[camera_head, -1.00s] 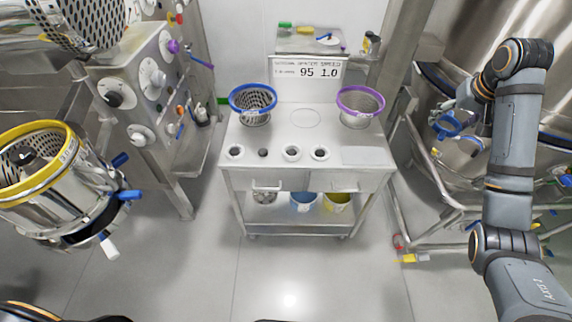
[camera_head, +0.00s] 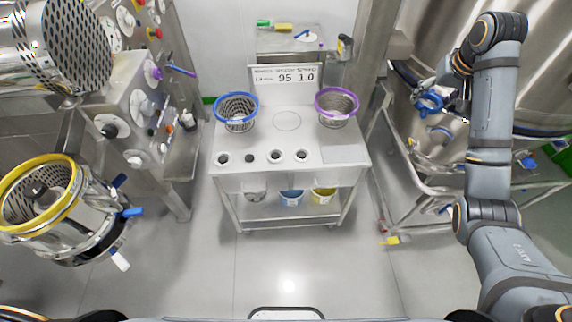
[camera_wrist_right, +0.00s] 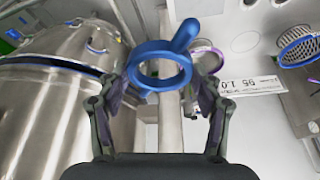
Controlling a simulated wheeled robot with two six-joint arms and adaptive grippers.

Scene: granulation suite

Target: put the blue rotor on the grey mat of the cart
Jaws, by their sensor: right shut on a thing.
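The blue rotor (camera_head: 428,103) is held up at the right by my right gripper (camera_head: 440,96), above and to the right of the cart. In the right wrist view, the ring of the rotor (camera_wrist_right: 158,66) sits between the fingers of the right gripper (camera_wrist_right: 160,88), which are shut on it. The cart (camera_head: 240,158) stands in the middle of the head view. Its grey mat (camera_head: 346,154) is a pale, empty rectangle at the front right of the top. My left gripper is not in view.
A blue-rimmed basket (camera_head: 237,112) and a purple-rimmed basket (camera_head: 337,106) stand on the cart, with several round holders along its front. A steel frame (camera_head: 385,190) and large vessel are at the right. A yellow-rimmed vessel (camera_head: 38,185) is at the left. The floor before the cart is clear.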

